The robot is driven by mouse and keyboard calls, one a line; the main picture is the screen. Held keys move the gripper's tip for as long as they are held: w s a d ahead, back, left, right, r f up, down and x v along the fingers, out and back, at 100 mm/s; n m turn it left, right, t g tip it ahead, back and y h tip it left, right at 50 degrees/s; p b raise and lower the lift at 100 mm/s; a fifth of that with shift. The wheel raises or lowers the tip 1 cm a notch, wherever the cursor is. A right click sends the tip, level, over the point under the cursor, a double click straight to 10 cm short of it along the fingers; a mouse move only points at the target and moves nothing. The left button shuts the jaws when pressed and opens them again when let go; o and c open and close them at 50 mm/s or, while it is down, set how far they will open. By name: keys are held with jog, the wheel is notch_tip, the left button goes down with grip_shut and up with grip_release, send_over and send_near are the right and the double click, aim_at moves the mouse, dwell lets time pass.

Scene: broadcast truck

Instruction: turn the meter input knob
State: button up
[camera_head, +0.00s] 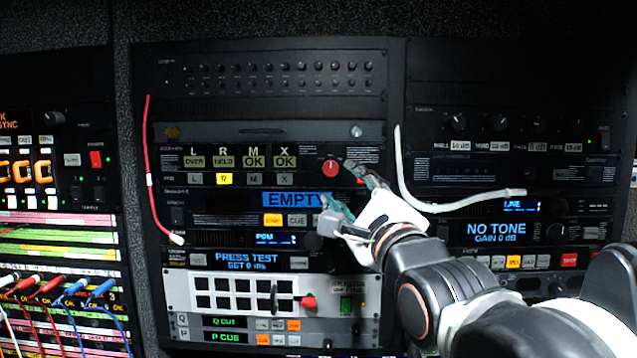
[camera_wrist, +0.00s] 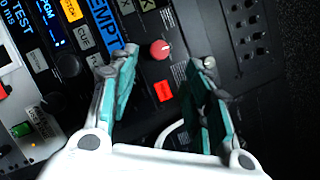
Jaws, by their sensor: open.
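A red round knob (camera_head: 330,168) sits at the right end of the panel with the L, R, M and X displays. No readable label marks it as the meter input knob. In the wrist view, the red knob (camera_wrist: 160,50) is ahead of my gripper, roughly centred between the fingertips. My gripper (camera_head: 346,188) is open and empty, with teal finger pads, just to the lower right of the knob in the head view. The wrist view shows both fingers of the gripper (camera_wrist: 163,68) apart, with no visible contact with the knob. The knob's pointer mark is too small to read.
A red button (camera_wrist: 163,91) is just below the knob in the wrist view. A blue EMPTY display (camera_head: 297,199) lies below the meter panel. A white cable (camera_head: 404,170) hangs to the right of my gripper; a red cable (camera_head: 151,180) hangs at the left.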

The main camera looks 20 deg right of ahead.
jog(key=shift+v, duration=1.5)
